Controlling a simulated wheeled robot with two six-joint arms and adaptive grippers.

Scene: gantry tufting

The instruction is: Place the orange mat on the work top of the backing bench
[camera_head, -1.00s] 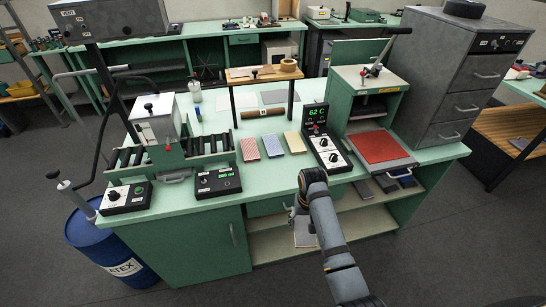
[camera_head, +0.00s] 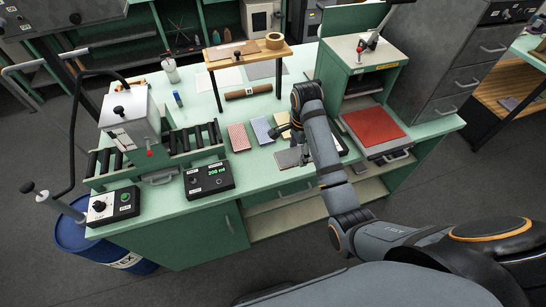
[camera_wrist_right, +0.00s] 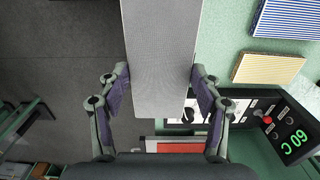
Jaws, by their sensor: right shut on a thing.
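My right gripper (camera_head: 297,138) is shut on a flat grey slab (camera_head: 288,158). The wrist view shows this slab (camera_wrist_right: 163,55) between both fingers (camera_wrist_right: 160,92), with a finely textured grey face. No orange shows on it; its other face is hidden. It is held at the front edge of the backing bench's pale green work top (camera_head: 212,114). A red-patterned mat (camera_head: 239,137), a blue mat (camera_head: 262,130) and a yellow mat (camera_head: 282,119) lie in a row on the top. My left gripper is out of view.
A press with a red pad (camera_head: 372,126) stands right of my arm. A roller unit (camera_head: 170,145) and a control box (camera_head: 208,179) stand left. A small wooden stand (camera_head: 248,53) is behind the mats. Bare top lies in front of the row, beside the control box.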

